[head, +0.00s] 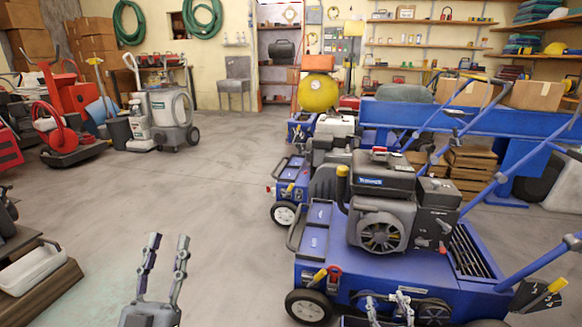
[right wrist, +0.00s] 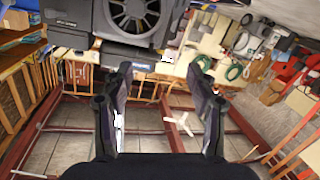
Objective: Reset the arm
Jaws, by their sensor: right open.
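My left gripper (head: 168,240) is in the lower left of the head view, over bare floor. Its two fingers stand apart with nothing between them. My right gripper (head: 388,298) is at the bottom of the head view, in front of the nearest blue aerator (head: 318,246); whether it touches the machine cannot be told. In the right wrist view its fingers (right wrist: 159,72) are spread and empty. A dark machine part with a round, finned grille (right wrist: 133,16) shows beyond the fingertips there.
More blue aerators (head: 293,176) stand in a row behind the nearest one. A wooden surface with a white tray (head: 32,268) is at the lower left. Floor machines (head: 172,112) stand at the back left. The grey floor (head: 190,195) between is clear.

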